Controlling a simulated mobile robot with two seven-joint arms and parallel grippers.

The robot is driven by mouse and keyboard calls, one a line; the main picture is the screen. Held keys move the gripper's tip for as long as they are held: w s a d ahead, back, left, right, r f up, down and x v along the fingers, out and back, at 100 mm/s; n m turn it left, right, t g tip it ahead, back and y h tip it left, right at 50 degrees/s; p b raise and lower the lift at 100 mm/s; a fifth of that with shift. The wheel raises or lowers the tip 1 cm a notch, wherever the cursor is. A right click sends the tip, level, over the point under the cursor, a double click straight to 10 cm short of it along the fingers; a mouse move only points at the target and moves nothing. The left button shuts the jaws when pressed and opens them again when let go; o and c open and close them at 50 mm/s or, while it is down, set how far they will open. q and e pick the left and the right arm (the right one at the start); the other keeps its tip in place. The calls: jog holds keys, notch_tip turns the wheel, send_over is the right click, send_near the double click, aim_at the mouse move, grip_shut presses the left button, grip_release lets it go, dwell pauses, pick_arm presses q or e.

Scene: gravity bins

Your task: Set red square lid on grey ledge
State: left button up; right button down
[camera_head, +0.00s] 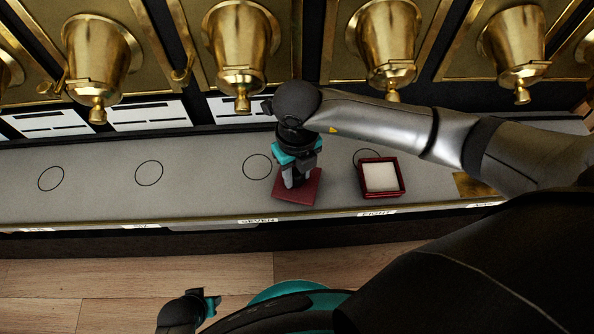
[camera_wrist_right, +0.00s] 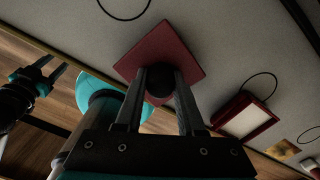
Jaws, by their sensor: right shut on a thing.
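The red square lid (camera_head: 298,190) is a flat dark-red plate with a round black knob. It is at the grey ledge (camera_head: 100,200), near the front edge, left of an open red box. My right gripper (camera_head: 297,178) points down and is shut on the knob; the lid also shows below the fingers in the right wrist view (camera_wrist_right: 160,50). I cannot tell whether the lid touches the ledge or hangs just above it. My left gripper (camera_head: 210,303) is low in front of the ledge; its two fingers show apart and empty in the right wrist view (camera_wrist_right: 46,72).
The open red box (camera_head: 381,177) with a white inside stands on the ledge right of the lid. Several brass bins (camera_head: 240,45) line the back above white labels. Thin black circles mark the ledge. The ledge left of the lid is clear. A brass plate (camera_head: 473,186) lies at right.

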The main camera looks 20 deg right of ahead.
pick_arm(q)
jog(key=shift+f, duration=0.35)
pick_arm(e)
jog(key=shift+f, duration=0.4)
jog(key=shift+c, duration=2.2)
grip_release()
jog(key=shift+r, duration=0.25)
notch_tip(320, 180, up, 7)
jog(key=shift+p, duration=1.25)
pick_arm(q)
jog(key=s+a+f+p, duration=0.2)
jog(key=s+a+f, duration=0.1)
jog(key=s+a, duration=0.2)
jog(key=shift+s+a+f+y, duration=0.3)
jog(key=shift+s+a+f, duration=0.05)
jog(key=shift+s, duration=0.85)
pick_arm(e)
notch_tip(320, 180, up, 8)
jog(key=shift+f, duration=0.15)
